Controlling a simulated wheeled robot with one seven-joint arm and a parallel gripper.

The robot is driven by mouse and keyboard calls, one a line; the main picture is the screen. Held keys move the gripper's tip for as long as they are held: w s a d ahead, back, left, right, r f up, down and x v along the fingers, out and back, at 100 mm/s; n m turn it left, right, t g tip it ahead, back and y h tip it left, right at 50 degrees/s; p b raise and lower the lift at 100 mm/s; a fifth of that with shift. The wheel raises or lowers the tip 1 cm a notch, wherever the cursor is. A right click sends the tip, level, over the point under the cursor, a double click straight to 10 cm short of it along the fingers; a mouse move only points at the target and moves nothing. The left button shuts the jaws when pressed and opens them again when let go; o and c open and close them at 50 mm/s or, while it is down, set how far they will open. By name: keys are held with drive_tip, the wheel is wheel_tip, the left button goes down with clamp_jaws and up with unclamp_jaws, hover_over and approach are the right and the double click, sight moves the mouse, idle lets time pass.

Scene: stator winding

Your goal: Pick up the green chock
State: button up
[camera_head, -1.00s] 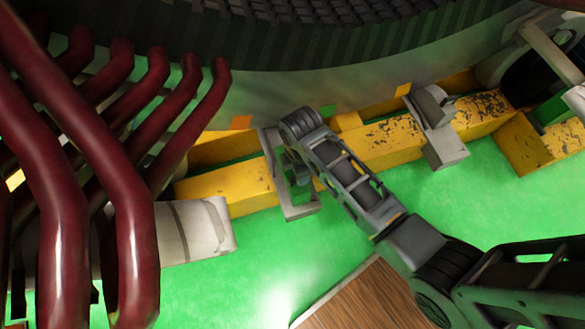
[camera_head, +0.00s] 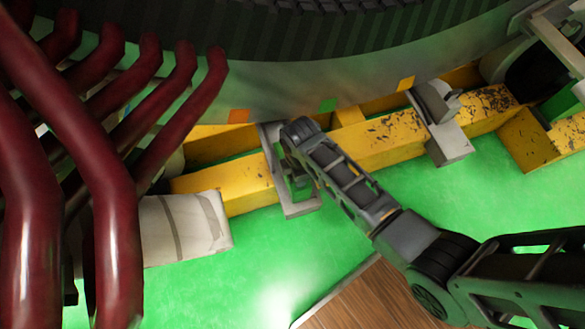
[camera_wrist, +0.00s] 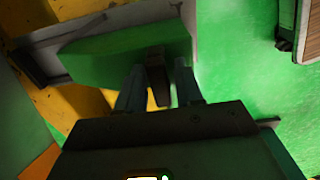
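The green chock (camera_wrist: 125,45) is a wedge-like green block lying against a grey metal bracket, across the top of the wrist view. In the head view the chock (camera_head: 300,187) shows only in part, behind my arm and inside the bracket (camera_head: 268,140) on the yellow beam. My gripper (camera_wrist: 157,85) is close to the chock's near side. Its two fingers stand apart, with a dark brown tab between them and gaps showing on both sides. Whether the fingertips touch the chock is unclear. My gripper's fingers are hidden in the head view.
The yellow beam (camera_head: 380,143) runs below the large dark stator (camera_head: 270,60). A second bracket (camera_head: 447,145) stands further right. Dark red pipes (camera_head: 118,250) fill the left, near a wrapped pale block (camera_head: 185,228). A brown wooden surface (camera_head: 365,300) lies at the bottom. Green floor is open between.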

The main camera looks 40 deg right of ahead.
clamp_jaws()
drive_tip(key=shift+r, duration=0.15)
